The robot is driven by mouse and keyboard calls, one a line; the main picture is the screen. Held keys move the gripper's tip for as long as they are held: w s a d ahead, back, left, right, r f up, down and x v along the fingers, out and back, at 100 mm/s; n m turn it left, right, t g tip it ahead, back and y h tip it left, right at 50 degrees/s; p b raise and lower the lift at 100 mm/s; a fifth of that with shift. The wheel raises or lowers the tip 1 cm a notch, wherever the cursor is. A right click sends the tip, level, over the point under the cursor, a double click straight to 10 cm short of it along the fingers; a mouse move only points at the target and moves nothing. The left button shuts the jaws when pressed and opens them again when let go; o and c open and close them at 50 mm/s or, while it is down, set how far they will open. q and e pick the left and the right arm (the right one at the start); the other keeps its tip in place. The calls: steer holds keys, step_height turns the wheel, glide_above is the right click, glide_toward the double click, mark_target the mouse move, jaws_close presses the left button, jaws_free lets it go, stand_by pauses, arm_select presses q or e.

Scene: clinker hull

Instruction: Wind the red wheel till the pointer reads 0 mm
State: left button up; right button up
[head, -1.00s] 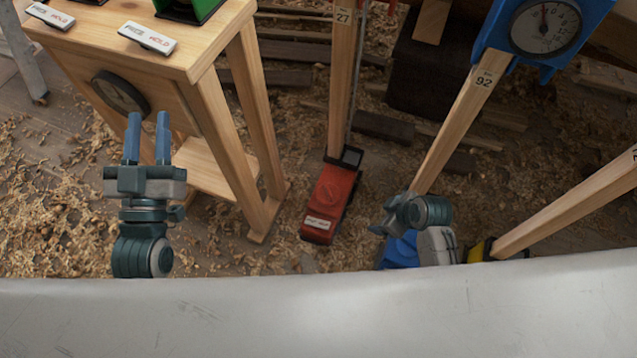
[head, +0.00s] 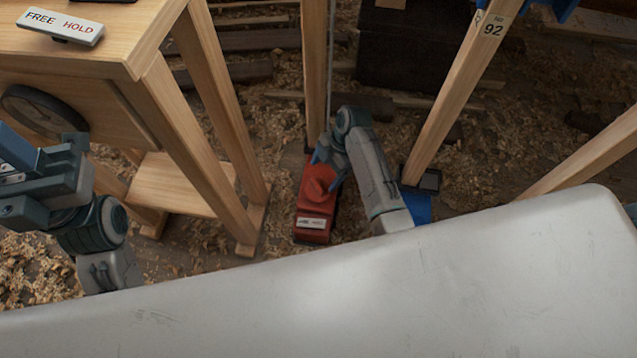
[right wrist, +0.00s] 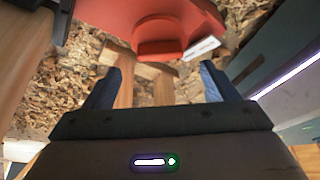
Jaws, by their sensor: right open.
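The red wheel (head: 321,180) sits on top of a red box (head: 316,212) at the foot of a wooden post, with a white label at the near end. My right gripper (head: 322,157) is beside and above the wheel, its fingers partly hidden by its own arm. In the right wrist view my right gripper (right wrist: 161,82) is open and empty, with red parts (right wrist: 130,22) and a raised red block (right wrist: 160,47) beyond its fingertips. My left gripper (head: 18,150) is at the left edge, partly cut off. No pointer scale reading shows for the red unit.
A wooden bench (head: 130,45) with a FREE/HOLD plate (head: 60,26) and a dark round dial (head: 44,110) stands at the left. A post marked 92 (head: 460,90) stands to the right. A pale hull (head: 330,300) fills the front. Shavings cover the floor.

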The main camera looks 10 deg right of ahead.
mark_target(318, 184)
steer(key=b+x, duration=0.2)
steer(key=x, duration=0.3)
steer(key=shift+f, duration=0.3)
